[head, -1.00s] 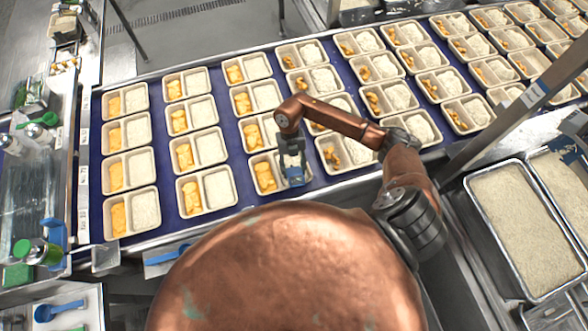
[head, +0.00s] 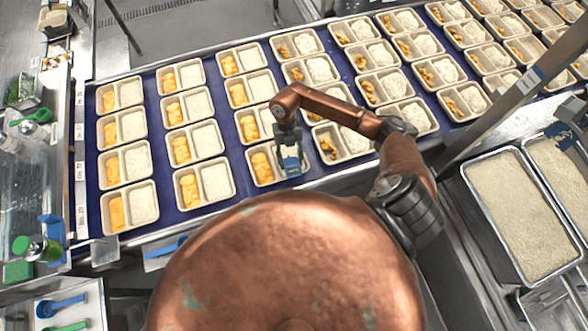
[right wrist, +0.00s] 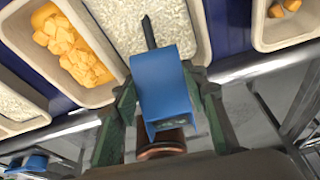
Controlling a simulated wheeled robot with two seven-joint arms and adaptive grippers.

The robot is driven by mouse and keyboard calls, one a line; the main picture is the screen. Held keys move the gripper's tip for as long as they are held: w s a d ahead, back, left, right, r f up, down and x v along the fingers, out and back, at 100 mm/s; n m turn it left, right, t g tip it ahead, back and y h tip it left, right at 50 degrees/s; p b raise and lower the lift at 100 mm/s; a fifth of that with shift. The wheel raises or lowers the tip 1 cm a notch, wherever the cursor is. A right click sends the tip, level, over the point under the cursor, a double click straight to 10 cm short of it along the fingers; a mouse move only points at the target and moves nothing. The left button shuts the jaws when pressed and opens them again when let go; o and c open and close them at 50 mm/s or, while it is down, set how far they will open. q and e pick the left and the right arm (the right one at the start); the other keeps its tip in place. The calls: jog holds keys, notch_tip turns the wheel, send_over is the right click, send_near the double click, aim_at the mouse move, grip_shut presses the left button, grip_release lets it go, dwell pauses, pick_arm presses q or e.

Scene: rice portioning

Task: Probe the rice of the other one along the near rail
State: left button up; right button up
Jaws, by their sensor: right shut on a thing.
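My right gripper (head: 288,146) is shut on a blue probe thermometer (head: 291,160) with a thin dark spike. In the right wrist view the blue body (right wrist: 162,85) sits between the green fingers, and the spike (right wrist: 148,33) points at white rice (right wrist: 172,18). I cannot tell whether its tip is in the rice or just above. This rice is in the right compartment of a beige two-part tray (right wrist: 106,50) by the near rail (right wrist: 75,124); yellow chunks (right wrist: 72,55) fill the other compartment. The gripper hides most of this rice in the head view. My left gripper is not in view.
Several similar trays stand in rows on the blue conveyor, with one (head: 205,183) to the left and one (head: 340,143) to the right by the rail. Metal rice bins (head: 520,220) stand at right. A slanted metal post (head: 510,100) rises near my right arm.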

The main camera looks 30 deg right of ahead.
jog(key=shift+r+p, duration=3.05)
jog(key=shift+r, duration=1.5)
jog(key=shift+w, duration=0.1)
